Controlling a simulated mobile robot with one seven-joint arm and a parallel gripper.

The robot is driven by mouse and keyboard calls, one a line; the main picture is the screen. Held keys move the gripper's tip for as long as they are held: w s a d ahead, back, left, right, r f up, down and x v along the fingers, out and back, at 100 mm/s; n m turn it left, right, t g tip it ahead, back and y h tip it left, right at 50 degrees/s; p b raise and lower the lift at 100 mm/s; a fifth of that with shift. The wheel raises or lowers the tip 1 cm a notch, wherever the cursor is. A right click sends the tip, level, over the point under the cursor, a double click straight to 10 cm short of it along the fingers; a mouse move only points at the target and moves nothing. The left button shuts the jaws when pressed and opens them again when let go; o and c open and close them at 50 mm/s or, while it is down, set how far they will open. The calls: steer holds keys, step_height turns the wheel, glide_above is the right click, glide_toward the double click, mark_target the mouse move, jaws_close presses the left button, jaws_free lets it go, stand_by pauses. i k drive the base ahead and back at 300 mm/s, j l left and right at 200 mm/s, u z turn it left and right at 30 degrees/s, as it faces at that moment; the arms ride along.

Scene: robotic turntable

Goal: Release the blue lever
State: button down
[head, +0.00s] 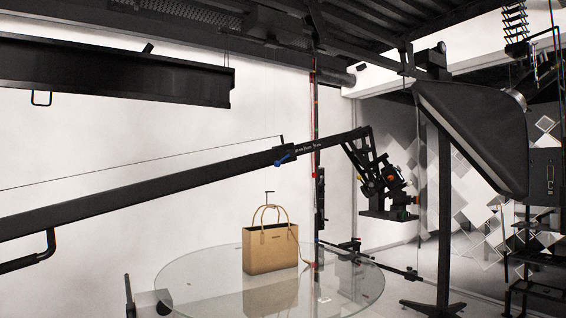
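The blue lever (285,160) is small and sits on the long black boom (150,188), near where the boom passes the red section of a thin vertical pole (314,125). It points down and to the left in the picture. The boom slopes up from the lower left to a black jointed camera head (380,180) at its right end. No gripper that I can make out shows in the head view, and nothing is seen touching the lever.
A round glass turntable (215,290) stands below the boom with a tan handbag (270,250) on it. A large black softbox (472,135) on a stand is at the right. A black beam (110,75) hangs upper left. A wire runs above the boom.

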mark_target(291, 153)
steer(key=i+l, duration=0.2)
steer(key=i, duration=0.3)
steer(key=i+l, duration=0.2)
steer(key=i, duration=0.3)
steer(key=l+z, duration=0.05)
